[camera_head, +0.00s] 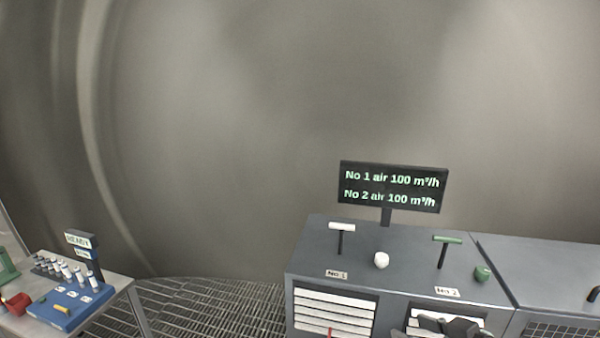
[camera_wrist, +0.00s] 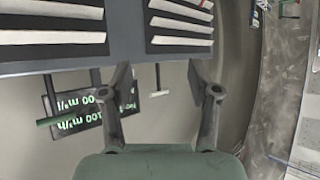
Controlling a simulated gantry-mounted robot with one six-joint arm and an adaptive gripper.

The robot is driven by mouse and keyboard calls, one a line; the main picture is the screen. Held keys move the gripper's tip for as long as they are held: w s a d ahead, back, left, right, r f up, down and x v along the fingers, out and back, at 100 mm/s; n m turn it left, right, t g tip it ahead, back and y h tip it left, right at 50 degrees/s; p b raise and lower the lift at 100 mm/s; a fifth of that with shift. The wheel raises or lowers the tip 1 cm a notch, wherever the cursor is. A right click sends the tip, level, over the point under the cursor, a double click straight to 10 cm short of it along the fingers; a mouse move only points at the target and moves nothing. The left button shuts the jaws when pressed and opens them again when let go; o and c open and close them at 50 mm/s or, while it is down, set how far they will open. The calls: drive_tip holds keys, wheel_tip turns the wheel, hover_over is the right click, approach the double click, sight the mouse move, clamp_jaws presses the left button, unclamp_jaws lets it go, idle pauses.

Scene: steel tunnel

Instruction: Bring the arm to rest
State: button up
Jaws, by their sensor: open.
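My gripper (camera_wrist: 160,78) is open and empty in the wrist view, its two fingers spread apart in front of the grey cabinet's slatted front. In the head view a dark part of my arm or gripper shows at the bottom edge, before the No 2 panel. The grey cabinet (camera_head: 390,262) carries a white T-handle (camera_head: 341,228) and white knob (camera_head: 381,260) by the No 1 label, and a green T-handle (camera_head: 447,240) and green knob (camera_head: 482,273) by the No 2 label. I cannot tell whether the gripper touches the cabinet.
A display (camera_head: 392,187) behind the handles reads 100 m³/h air for No 1 and No 2. At left, a bench (camera_head: 115,283) holds a blue tray (camera_head: 62,309), several small vials and a red item (camera_head: 16,303). Grating floor (camera_head: 210,305) lies between bench and cabinet.

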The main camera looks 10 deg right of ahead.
drive_tip(key=a+f+h+p, duration=0.1)
drive_tip(key=a+f+p, duration=0.15)
drive_tip(key=a, duration=0.95)
drive_tip(key=s+a+r+m+h+p, duration=0.1)
drive_tip(key=s+a, duration=0.4)
drive_tip(key=a, duration=0.3)
drive_tip(key=s+a+r+m+t+h+p, duration=0.1)
drive_tip(key=s+a+m, duration=0.1)
drive_tip(key=s+a, duration=0.3)
drive_tip(key=a, duration=0.3)
drive_tip(key=shift+s+h, duration=0.15)
drive_tip(key=shift+h, duration=0.15)
